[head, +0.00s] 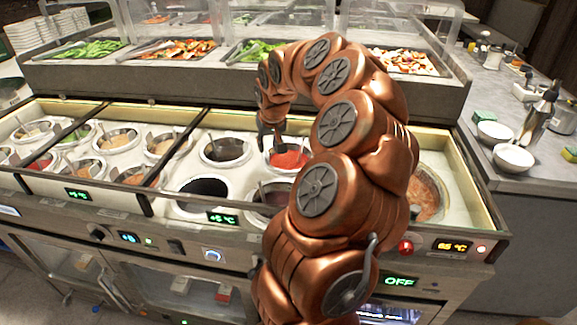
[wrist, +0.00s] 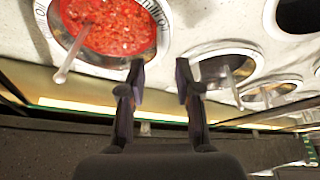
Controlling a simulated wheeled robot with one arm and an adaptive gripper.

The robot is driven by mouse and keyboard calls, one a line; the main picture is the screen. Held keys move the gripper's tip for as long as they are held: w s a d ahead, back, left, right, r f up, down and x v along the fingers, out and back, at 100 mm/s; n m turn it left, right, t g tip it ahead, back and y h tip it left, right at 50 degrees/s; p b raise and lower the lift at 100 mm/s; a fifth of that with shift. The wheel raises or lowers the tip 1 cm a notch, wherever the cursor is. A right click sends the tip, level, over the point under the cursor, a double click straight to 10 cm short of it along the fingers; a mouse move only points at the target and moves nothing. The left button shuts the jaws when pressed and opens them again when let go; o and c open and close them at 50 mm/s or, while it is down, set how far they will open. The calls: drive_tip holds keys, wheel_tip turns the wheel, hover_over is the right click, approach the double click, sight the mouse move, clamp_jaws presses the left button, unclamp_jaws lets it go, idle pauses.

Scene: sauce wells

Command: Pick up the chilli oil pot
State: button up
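The chilli oil pot (head: 288,159) is a white-rimmed round pot of bright red sauce in the sauce counter, just right of my gripper (head: 270,135) in the head view. In the wrist view the chilli oil pot (wrist: 105,25) is at the upper left, with partly readable lettering on its rim and a pale spoon handle leaning out. My gripper (wrist: 160,78) is open and empty there, its two dark fingers apart. The left fingertip is close to the pot's rim in the picture; whether they touch I cannot tell. My arm hides the area right of the pot in the head view.
A dark, empty-looking well (head: 203,188) lies front-left of the chilli oil pot, and a brown sauce pot (head: 226,149) stands to its left. Dark dividers (head: 128,180) separate other sauce pots. A raised salad shelf (head: 180,78) stands behind. White bowls (head: 513,158) stand on the right-hand counter.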

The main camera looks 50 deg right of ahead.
sight(267, 151)
drive_tip(key=shift+p+x, duration=0.4)
drive_tip(key=shift+x, duration=2.05)
clamp_jaws()
